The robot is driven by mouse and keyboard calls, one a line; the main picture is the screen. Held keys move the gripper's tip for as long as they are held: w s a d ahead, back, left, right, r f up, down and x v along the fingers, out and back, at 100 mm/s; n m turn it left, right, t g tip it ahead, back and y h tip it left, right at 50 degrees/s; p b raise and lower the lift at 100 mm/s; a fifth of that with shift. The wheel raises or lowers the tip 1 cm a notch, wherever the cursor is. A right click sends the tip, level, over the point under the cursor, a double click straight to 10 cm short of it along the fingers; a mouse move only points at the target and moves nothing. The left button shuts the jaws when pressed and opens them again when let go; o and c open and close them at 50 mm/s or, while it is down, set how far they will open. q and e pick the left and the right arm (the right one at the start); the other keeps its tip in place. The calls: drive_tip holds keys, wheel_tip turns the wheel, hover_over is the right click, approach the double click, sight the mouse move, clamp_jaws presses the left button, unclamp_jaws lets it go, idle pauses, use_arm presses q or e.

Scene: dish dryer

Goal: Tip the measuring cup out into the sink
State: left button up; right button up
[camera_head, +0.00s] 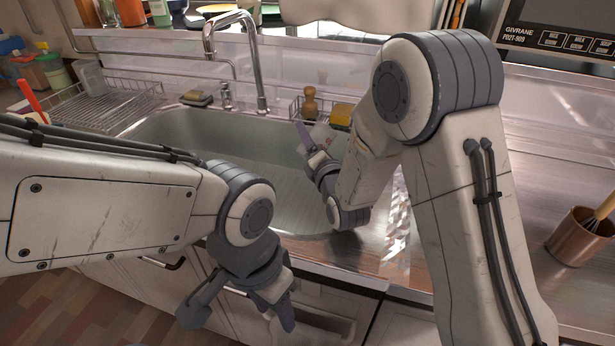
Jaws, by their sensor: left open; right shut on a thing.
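The steel sink (190,128) is set into the counter in the middle of the view. My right gripper (312,145) is over the right part of the sink and is shut on the measuring cup (323,133). Only a small pale, clear-looking part of the cup shows; my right arm and gripper hide the rest. I cannot tell how far the cup is tilted or what is in it. My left gripper (240,312) is open and empty, pointing down in front of the counter's front edge.
A tall chrome tap (262,70) stands behind the sink. A wire dish rack (95,105) is at the left. A wooden brush (310,102) and a yellow sponge (342,113) sit behind the sink's right side. A copper pot (577,238) stands at the far right.

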drive_tip(key=shift+s+a+r+n+t+y+b, duration=0.2)
drive_tip(key=shift+s+n+t+y+b, duration=0.15)
drive_tip(key=shift+n+b, duration=0.5)
idle(0.3)
drive_tip(key=shift+a+r+n+b, duration=0.25)
drive_tip(key=shift+r+n, duration=0.2)
drive_tip(key=shift+r, duration=0.35)
idle(1.0)
